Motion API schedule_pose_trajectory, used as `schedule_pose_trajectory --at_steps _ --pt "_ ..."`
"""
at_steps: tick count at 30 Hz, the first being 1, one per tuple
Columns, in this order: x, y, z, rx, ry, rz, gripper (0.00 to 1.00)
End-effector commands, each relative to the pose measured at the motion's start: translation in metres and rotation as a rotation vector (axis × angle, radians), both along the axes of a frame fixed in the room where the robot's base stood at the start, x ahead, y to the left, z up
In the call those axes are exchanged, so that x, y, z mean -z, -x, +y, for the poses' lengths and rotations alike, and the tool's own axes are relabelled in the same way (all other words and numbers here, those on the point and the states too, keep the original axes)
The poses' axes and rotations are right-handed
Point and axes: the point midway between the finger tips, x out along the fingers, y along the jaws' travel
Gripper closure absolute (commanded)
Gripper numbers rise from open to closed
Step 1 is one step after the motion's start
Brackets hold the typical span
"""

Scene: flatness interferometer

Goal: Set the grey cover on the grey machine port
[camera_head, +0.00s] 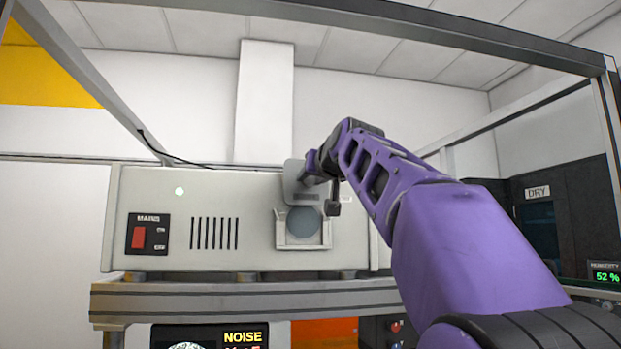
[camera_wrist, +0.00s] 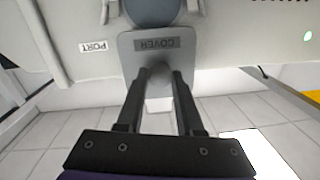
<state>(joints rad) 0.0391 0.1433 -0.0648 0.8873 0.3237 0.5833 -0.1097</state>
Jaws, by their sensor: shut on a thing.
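The grey cover (camera_head: 295,180) is a flat plate with rounded corners, held upright at the machine's front. In the wrist view the cover (camera_wrist: 137,50) bears the label COVER. My gripper (camera_wrist: 160,72) is shut on the cover's handle. In the head view my gripper (camera_head: 312,172) reaches it from the right. The port (camera_head: 304,224) is a round blue-grey opening in a pale frame on the machine front, with a PORT label (camera_wrist: 96,46) beside it in the wrist view. The cover is above the port and overlaps its top edge in the picture; I cannot tell whether they touch.
The grey machine (camera_head: 262,200) stands on a metal shelf (camera_head: 240,299). It has a red MAINS switch (camera_head: 139,237) and vent slots (camera_head: 214,233) left of the port. Metal frame beams (camera_head: 445,30) run overhead. A dark DRY cabinet (camera_head: 565,210) stands at the right.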

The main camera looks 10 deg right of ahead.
Motion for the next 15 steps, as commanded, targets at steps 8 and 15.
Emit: schedule_pose_trajectory --at_steps 8,15 --pt "0.001 -0.009 0.0 0.0 0.0 0.0 1.0" --pt "0.002 -0.016 0.0 0.0 0.0 0.0 1.0"
